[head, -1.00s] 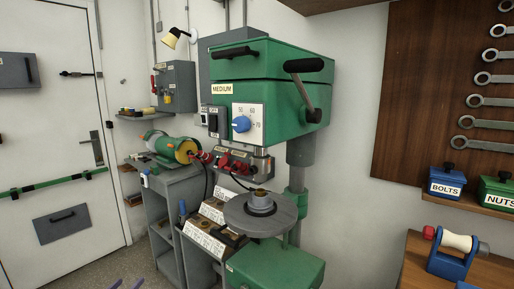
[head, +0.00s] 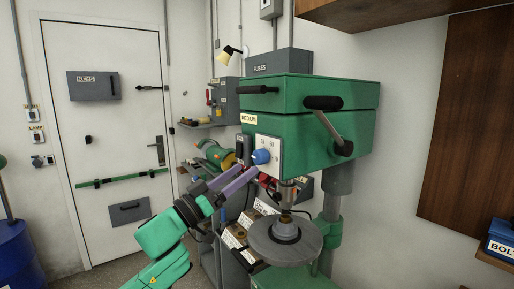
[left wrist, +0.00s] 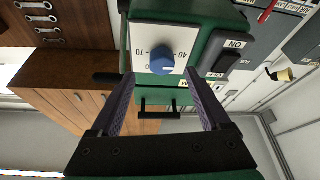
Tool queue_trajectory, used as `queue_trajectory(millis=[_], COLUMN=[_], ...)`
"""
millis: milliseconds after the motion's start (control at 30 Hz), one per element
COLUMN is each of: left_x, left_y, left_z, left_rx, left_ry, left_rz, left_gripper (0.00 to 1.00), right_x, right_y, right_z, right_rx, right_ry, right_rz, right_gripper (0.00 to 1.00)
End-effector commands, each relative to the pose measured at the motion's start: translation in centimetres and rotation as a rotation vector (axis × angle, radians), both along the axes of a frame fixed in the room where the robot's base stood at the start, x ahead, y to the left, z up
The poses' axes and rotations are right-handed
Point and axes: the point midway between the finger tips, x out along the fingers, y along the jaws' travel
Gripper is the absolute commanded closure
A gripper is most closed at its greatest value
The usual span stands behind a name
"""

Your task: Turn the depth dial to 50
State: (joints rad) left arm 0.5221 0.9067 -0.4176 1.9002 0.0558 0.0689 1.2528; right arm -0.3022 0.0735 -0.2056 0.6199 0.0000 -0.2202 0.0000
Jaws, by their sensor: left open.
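The depth dial is a blue knob (head: 261,157) on a white number plate (head: 270,144), on the front of the green drill press head (head: 310,98). In the left wrist view the blue knob (left wrist: 162,64) shows with its plate turned over; 70 and 40 are readable on the plate (left wrist: 152,38). My left gripper (head: 240,171), with purple fingers, is open in front of the dial. In the left wrist view the knob lies between the open fingertips (left wrist: 158,76). I cannot tell whether they touch it. The pointer's exact setting is unclear. My right gripper is out of view.
A black ON switch (left wrist: 228,62) sits beside the dial. The drill's feed lever (head: 330,122) sticks out at the right of the head. Below are the round drill table (head: 262,248) and labelled boxes (head: 232,240). A white door (head: 110,195) stands at the left.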

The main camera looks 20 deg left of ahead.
Motion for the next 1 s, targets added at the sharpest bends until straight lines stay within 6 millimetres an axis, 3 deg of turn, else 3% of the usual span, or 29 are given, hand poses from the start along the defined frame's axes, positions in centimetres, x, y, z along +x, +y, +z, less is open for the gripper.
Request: queue_trajectory(millis=[33,233,567,767,800,1000], left_x=[1.0,3.9,4.5,4.4,4.4,4.5], left_y=[-0.6,-2.7,-3.1,-3.1,-3.1,-3.1], left_z=[1.6,2.3,2.1,2.1,2.1,2.1], left_rx=[-0.005,-0.002,0.001,0.001,0.000,0.007], left_ry=[-0.003,-0.001,0.000,0.000,0.000,-0.006], left_rz=[0.000,0.001,0.001,0.001,0.001,0.002], left_gripper=[0.20,0.20,0.20,0.96,1.00,1.00], right_x=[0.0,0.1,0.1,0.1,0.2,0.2], right_y=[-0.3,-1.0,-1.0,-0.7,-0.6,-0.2], right_z=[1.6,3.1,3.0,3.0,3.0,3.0], right_rx=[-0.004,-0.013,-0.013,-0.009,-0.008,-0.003], right_ry=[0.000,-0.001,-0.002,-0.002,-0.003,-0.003], right_rz=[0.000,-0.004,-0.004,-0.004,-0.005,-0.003], right_gripper=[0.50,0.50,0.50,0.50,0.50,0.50])
